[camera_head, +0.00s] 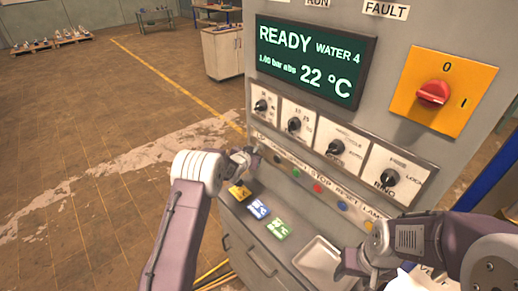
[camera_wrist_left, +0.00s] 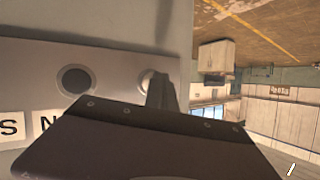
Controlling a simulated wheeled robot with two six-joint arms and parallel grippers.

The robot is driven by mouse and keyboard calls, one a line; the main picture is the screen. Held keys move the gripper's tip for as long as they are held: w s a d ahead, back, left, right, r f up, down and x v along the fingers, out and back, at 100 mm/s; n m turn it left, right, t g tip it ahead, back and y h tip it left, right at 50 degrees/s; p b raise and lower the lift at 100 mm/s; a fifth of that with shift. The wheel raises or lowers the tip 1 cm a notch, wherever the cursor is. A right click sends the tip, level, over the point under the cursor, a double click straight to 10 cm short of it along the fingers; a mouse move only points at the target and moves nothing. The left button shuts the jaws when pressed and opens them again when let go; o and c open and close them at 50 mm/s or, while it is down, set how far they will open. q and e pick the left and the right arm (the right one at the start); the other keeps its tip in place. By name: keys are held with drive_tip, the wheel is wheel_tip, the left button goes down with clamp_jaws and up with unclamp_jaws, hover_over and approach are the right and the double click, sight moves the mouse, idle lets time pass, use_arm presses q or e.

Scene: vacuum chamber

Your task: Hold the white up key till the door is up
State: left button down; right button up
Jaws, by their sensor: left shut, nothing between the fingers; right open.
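My left gripper (camera_head: 248,155) is shut and empty at the left end of the key row on the grey control panel. In the left wrist view its fingertip (camera_wrist_left: 161,92) overlaps the right side of a pale round key (camera_wrist_left: 147,77). I cannot tell whether it presses the key. A dark key (camera_wrist_left: 75,79) is beside it and also shows in the head view (camera_head: 277,160). In the head view the pale key is hidden behind my gripper. My right gripper (camera_head: 349,266) is open near the metal tray. No door is recognisable in either view.
The panel has green (camera_head: 296,172), red (camera_head: 318,188), blue (camera_head: 342,205) and yellow (camera_head: 368,226) keys. Several rotary switches (camera_head: 335,147) sit above them. The screen (camera_head: 313,60) reads READY.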

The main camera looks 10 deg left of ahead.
use_arm(q)
drive_tip(key=shift+s+a, duration=0.4)
drive_tip(key=shift+s, duration=0.2)
drive_tip(key=shift+a, duration=0.1)
drive_tip(key=shift+s+a, duration=0.75)
drive_tip(key=shift+s, duration=0.25)
drive_tip(key=shift+s+a, duration=0.75)
drive_tip(key=shift+s, duration=0.2)
